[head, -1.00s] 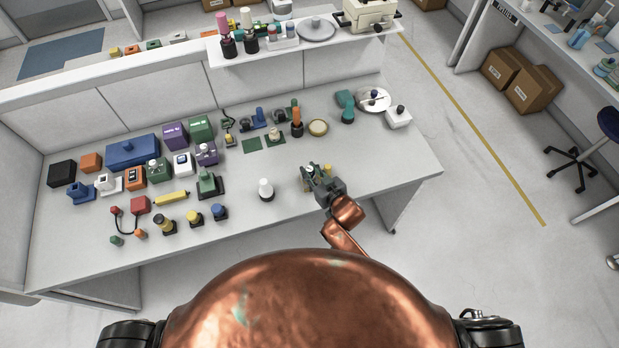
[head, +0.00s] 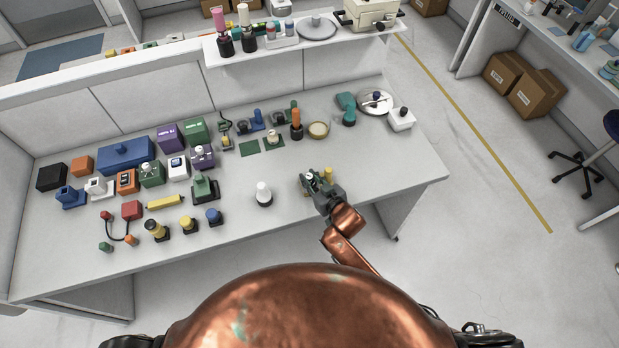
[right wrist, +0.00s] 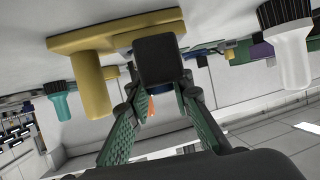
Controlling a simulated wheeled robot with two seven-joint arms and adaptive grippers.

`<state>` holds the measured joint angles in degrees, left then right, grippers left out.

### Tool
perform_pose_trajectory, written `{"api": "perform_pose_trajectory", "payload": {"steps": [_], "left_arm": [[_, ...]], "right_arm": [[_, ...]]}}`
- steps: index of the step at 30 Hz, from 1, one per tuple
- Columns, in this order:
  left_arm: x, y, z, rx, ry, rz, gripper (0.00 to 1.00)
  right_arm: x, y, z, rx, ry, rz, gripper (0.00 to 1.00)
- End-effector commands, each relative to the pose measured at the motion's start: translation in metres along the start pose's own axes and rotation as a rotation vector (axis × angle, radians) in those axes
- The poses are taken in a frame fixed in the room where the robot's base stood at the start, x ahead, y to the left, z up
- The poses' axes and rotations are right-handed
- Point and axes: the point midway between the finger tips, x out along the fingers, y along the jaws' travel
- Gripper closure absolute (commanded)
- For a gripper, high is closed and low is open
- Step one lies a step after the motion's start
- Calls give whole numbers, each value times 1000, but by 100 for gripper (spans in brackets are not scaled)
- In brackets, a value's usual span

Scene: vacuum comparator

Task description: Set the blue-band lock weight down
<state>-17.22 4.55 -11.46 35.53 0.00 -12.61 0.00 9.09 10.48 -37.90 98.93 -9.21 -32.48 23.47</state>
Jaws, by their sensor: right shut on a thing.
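My right gripper (head: 316,186) is low over the front right of the bench. In the right wrist view its green fingers (right wrist: 157,92) are shut on a black block (right wrist: 160,60), which I take to be the lock weight. No blue band shows on it. The block is right beside a mustard-yellow base with a yellow post (right wrist: 92,85); the post also shows in the head view (head: 328,174). I cannot tell whether the block touches the base. In the head view the gripper largely hides the block. My left gripper is not in view.
A white cone-shaped piece on a black base (head: 264,194) stands to the left of the gripper. Several knobbed pieces, including a blue-topped one (head: 213,216), are farther left. A round metal pan (head: 376,102) is at the back right. The bench (head: 400,165) is bare right of the gripper.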

Motion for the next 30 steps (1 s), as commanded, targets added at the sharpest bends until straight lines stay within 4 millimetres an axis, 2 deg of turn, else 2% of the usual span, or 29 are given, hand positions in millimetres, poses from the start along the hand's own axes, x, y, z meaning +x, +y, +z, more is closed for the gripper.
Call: {"api": "perform_pose_trajectory", "payload": {"steps": [1, 2, 9, 20, 23, 30], "left_arm": [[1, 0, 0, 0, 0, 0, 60], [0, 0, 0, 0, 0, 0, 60], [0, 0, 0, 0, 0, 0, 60], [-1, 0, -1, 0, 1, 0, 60], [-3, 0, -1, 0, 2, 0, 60], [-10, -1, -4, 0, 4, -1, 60]], "right_arm": [[1, 0, 2, 0, 1, 0, 100], [1, 0, 2, 0, 0, 0, 79], [1, 0, 2, 0, -1, 0, 63], [-3, 0, 0, 0, -1, 1, 63], [-16, 0, 0, 1, -1, 1, 63], [-67, 0, -1, 1, -1, 0, 63]]}}
